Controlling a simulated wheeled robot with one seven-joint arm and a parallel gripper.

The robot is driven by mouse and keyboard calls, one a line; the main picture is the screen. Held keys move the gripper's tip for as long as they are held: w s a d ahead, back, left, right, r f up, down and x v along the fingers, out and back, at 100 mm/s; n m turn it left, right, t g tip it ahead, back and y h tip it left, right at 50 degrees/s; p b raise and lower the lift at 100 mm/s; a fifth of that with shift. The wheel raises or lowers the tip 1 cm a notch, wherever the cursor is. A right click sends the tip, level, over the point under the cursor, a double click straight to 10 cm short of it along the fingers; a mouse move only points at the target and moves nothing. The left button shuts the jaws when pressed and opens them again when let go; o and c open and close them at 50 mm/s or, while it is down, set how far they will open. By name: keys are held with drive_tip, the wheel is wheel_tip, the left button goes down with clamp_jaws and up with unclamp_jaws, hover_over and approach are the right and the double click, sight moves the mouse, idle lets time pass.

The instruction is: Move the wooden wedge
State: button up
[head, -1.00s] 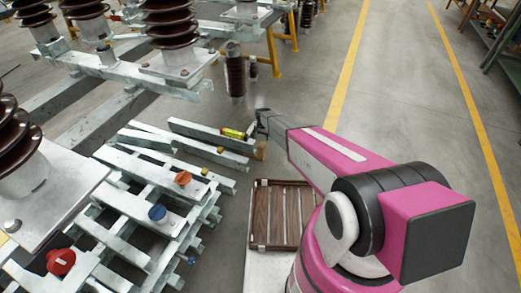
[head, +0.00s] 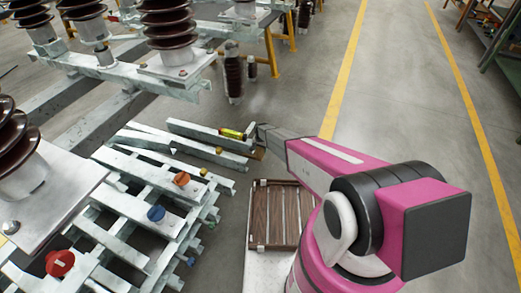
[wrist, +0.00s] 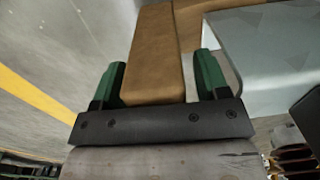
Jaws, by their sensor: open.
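The wooden wedge (wrist: 154,52) is a tan-brown block in the wrist view, lying between the two green fingers of my gripper (wrist: 160,62). The fingers are apart, one on each side of the wood, with a visible gap at the right finger; contact at the left finger is hard to tell. More tan wood shows behind it at the top. In the head view a small tan patch of the wedge (head: 259,153) shows at the end of the grey beams, just below my gripper (head: 256,142), whose fingers are mostly hidden there.
A yellow-green cylinder (head: 232,134) lies on a galvanized beam (head: 188,142) just left of my gripper. A brown slatted crate (head: 275,243) sits in front of my base. Stacked steel beams with coloured knobs fill the left. Open floor (head: 400,110) lies to the right.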

clamp_jaws()
drive_tip(key=d, duration=0.2)
drive_tip(key=s+d, duration=0.1)
drive_tip(key=d, duration=0.1)
drive_tip(key=shift+s, duration=0.2)
unclamp_jaws()
wheel_tip(320, 180, up, 11)
idle(0.6)
idle(0.3)
